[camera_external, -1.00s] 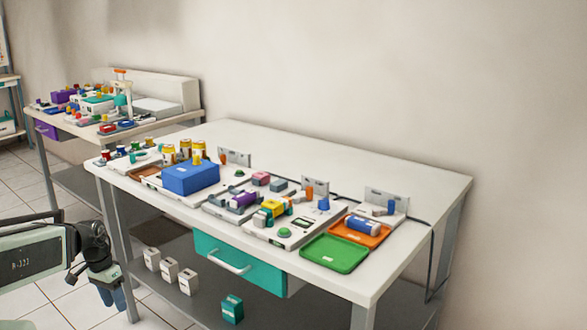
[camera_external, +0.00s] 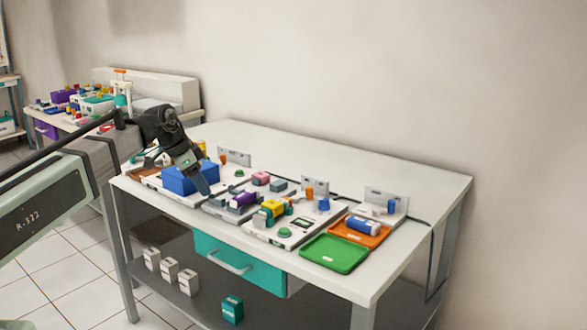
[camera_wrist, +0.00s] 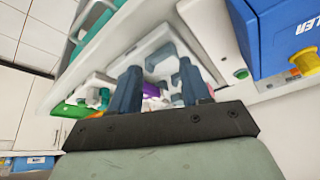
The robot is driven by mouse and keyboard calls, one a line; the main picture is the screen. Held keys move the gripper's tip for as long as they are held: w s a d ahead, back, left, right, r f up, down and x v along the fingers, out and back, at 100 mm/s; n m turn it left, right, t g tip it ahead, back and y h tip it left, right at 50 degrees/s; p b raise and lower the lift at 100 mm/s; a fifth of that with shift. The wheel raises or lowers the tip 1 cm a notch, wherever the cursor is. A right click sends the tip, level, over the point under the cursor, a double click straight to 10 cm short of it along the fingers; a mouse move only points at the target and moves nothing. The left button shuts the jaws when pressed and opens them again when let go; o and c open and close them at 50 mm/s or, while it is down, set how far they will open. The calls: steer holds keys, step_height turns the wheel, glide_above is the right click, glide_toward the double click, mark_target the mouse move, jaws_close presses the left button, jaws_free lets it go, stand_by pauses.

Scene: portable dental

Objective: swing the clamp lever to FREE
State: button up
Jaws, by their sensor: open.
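A purple cylinder (camera_external: 243,199) lies in the grey fixture; part of a purple thing (camera_wrist: 152,89) shows between the fingers in the wrist view. I cannot make out which part is the clamp lever, nor any FREE mark; the fingers hide some of the fixture.
The blue box (camera_wrist: 291,33) stands close at the right in the wrist view. Right of the fixture are a yellow part (camera_external: 273,207), a green tray (camera_external: 334,253) and an orange tray (camera_external: 352,236). Small upright brackets stand behind. The table's back strip (camera_external: 330,160) is clear.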

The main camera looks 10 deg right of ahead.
mark_target(308, 188)
steer(key=d+r+m+g, duration=0.15)
steer(key=d+r, duration=0.35)
steer(key=d, duration=0.7)
steer(key=d+r+m+g, duration=0.15)
steer(key=d+r, duration=0.35)
steer(key=d, duration=0.6)
steer(key=shift+m+t, duration=0.3)
steer(key=shift+t, duration=0.1)
steer(key=x, duration=1.4)
steer(key=shift+w+f, duration=0.15)
steer(key=shift+w, duration=0.25)
jaws_close()
